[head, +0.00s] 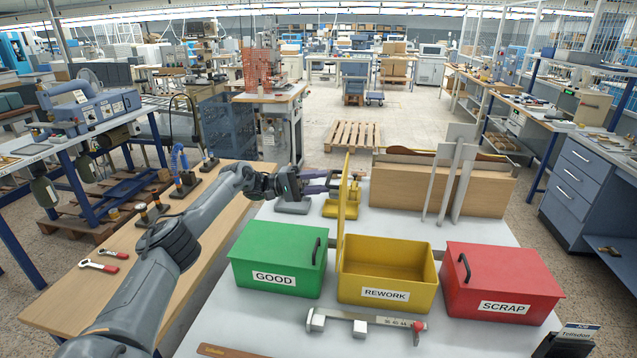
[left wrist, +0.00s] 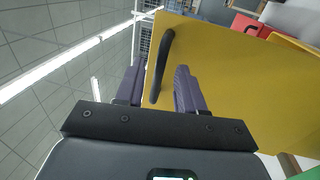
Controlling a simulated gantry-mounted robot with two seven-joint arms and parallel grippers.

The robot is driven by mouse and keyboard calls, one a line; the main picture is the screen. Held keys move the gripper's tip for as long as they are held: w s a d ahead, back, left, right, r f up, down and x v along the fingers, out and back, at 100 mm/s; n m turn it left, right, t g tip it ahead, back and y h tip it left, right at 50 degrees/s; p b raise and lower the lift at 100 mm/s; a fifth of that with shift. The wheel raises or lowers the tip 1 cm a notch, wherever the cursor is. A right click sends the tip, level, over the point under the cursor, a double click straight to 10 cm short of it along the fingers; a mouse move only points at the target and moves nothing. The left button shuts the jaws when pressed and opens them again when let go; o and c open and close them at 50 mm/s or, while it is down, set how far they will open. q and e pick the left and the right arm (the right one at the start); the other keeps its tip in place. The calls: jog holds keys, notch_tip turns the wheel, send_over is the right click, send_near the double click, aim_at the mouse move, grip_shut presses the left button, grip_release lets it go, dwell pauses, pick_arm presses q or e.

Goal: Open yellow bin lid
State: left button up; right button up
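The yellow bin (head: 385,290), labelled REWORK, stands between the green and red bins, and its empty inside shows. Its yellow lid (head: 341,220) stands upright at the bin's left side, seen nearly edge-on in the head view. In the left wrist view the lid (left wrist: 230,85) is a broad yellow panel with a black handle (left wrist: 161,65). My left gripper (head: 330,183) is left of the raised lid, near its upper part. Its purple fingers (left wrist: 158,88) are apart, on either side of the handle, with gaps showing. My right gripper is not in view.
The green GOOD bin (head: 280,258) and red SCRAP bin (head: 500,280) are shut. A caliper-like tool (head: 365,322) lies in front on the white table (head: 260,325). Yellow and grey fixtures and a wooden box (head: 400,190) stand behind the bins.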

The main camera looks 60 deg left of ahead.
pick_arm(q)
jog(key=b+v, duration=0.2)
jog(key=v, duration=0.9)
jog(key=shift+d+r, duration=0.15)
jog(key=shift+d, duration=0.05)
